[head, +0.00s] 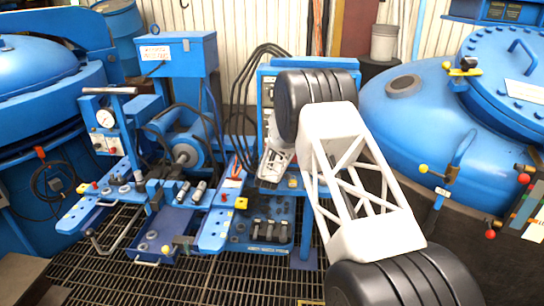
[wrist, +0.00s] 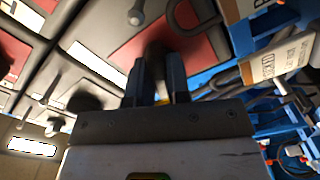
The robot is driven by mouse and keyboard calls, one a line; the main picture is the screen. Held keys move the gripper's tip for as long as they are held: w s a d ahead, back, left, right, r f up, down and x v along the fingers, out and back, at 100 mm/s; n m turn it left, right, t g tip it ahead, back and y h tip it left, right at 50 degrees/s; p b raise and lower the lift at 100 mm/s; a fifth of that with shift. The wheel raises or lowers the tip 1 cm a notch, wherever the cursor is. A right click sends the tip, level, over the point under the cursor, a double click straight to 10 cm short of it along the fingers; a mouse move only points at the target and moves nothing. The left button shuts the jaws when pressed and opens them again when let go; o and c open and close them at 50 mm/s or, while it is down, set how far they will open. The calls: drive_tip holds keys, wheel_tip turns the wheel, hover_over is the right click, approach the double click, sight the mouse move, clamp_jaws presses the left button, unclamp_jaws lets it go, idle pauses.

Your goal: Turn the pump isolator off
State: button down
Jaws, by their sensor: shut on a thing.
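In the wrist view, my gripper (wrist: 154,78) has its two dark fingers around a dark knob or handle (wrist: 154,54), which I take to be the pump isolator. It stands in front of a red plate (wrist: 190,42) on a grey panel. The fingers hide much of the handle, so its exact turn angle cannot be told. In the head view, my white wrist part (head: 277,160) is at the front of the blue-framed control cabinet (head: 308,64). The fingers and the handle are hidden there.
Black cables (head: 240,85) hang left of the cabinet. A blue bench with a pressure gauge (head: 106,118) and loose fittings stands to the left. A large blue vessel (head: 430,100) with small coloured-knob levers is close on the right. Dark floor grating (head: 150,275) lies in front.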

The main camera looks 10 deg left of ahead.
drive_tip(key=n, duration=0.5)
drive_tip(key=shift+r, duration=0.1)
idle(0.3)
drive_tip(key=c, duration=1.1)
unclamp_jaws()
drive_tip(key=shift+s, duration=0.1)
drive_tip(key=shift+s, duration=3.8)
